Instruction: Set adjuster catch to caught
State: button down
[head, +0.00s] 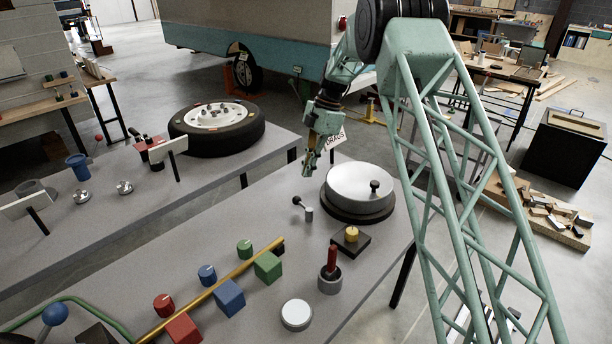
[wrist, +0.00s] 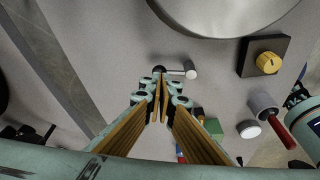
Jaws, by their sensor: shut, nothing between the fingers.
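A small lever (head: 301,204) with a black ball knob and a short grey cylindrical post stands on the grey table; it is the likeliest adjuster catch, but no readable label confirms this. In the wrist view the black knob (wrist: 159,69) lies left of the pale post (wrist: 190,70), joined by a thin rod. My gripper (head: 306,177) is above the table, just up from the lever in the head view. In the wrist view its fingertips (wrist: 160,98) are shut and empty, just below the knob in the picture. I cannot tell whether they touch it.
A round silver drum (head: 358,188) with a black knob stands right of the lever. A yellow dial (head: 351,234), a red-handled lever (head: 331,262) and a white round button (head: 296,314) are nearer. Coloured blocks line a brass rail (head: 215,283). A tilted white sign (head: 335,141) is behind.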

jog(key=shift+w+d+r, duration=0.1)
jog(key=shift+d+r, duration=0.05)
jog(key=shift+r, duration=0.45)
